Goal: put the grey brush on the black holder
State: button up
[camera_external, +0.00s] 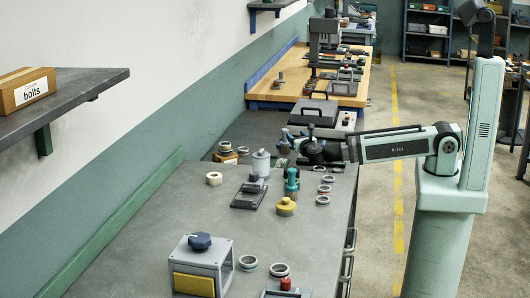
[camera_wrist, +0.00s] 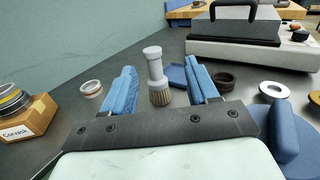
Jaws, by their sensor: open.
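The grey brush (camera_wrist: 154,66) stands upright, bristles down, on the bench in the wrist view. It has a pale grey handle and tan bristles. My gripper (camera_wrist: 163,82) is open, with one blue finger on each side of the brush in the picture; I see gaps on both sides. In the external view my gripper (camera_external: 290,140) is low over the far part of the bench, and the brush is hard to make out there. A dark round cup-like piece (camera_wrist: 224,81) just right of the right finger may be the black holder; I cannot tell for sure.
A cardboard box (camera_wrist: 27,118) with rings on it is at the left. A pale ring (camera_wrist: 91,88) lies left of my fingers, and metal rings (camera_wrist: 273,91) lie at the right. A grey case (camera_wrist: 250,48) with a black handle stands behind. A dark blue tray (camera_wrist: 177,75) is behind the brush.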

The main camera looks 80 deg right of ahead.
aim_at(285, 141)
jog(key=w+d+r+n+t+y, duration=0.15)
jog(key=d+r+n, duration=0.25)
jog(key=d, duration=0.6)
jog(key=d+f+n+t+y, duration=0.45)
jog(key=d+n+y, duration=0.2)
jog(key=y, duration=0.45)
jog(key=a+n+y, duration=0.1)
jog(key=a+y, duration=0.1)
jog(key=a+t+y, duration=0.1)
jog(key=a+y, duration=0.1)
jog(key=a+f+n+y, duration=0.1)
jog(key=a+y, duration=0.1)
jog(key=a, duration=0.1)
jog(key=shift+a+n+t+y, duration=0.1)
jog(key=shift+n+t+y, duration=0.15)
jog(key=shift+n+t, duration=0.15)
jog(key=shift+w+a, duration=0.25)
jog(key=shift+w, duration=0.95)
jog(key=shift+w+a, duration=0.3)
jog(key=shift+w, duration=0.85)
jog(key=shift+w+a, duration=0.25)
jog(key=shift+w, duration=0.95)
grip_shut()
